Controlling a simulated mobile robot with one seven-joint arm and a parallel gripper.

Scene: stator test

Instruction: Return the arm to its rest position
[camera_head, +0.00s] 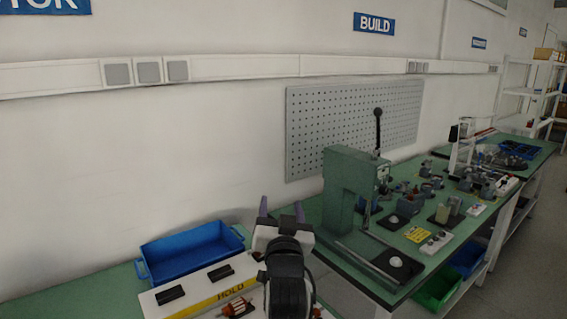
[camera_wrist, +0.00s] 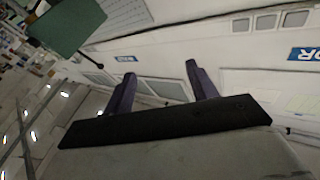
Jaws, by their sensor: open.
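My gripper (camera_head: 280,206) points upward above the near bench in the head view, at the lower middle. Its two purple fingers stand apart with nothing between them. In the wrist view my gripper (camera_wrist: 160,85) also shows open and empty, with the wall behind its fingers. My dark wrist and forearm hide part of the white HOLD fixture below.
A blue bin (camera_head: 190,252) stands left of my gripper, behind the white HOLD board (camera_head: 225,290). A green press (camera_head: 350,185) with a tall lever stands close on the right. A grey pegboard (camera_head: 350,125) hangs on the wall. Green benches with small parts continue right.

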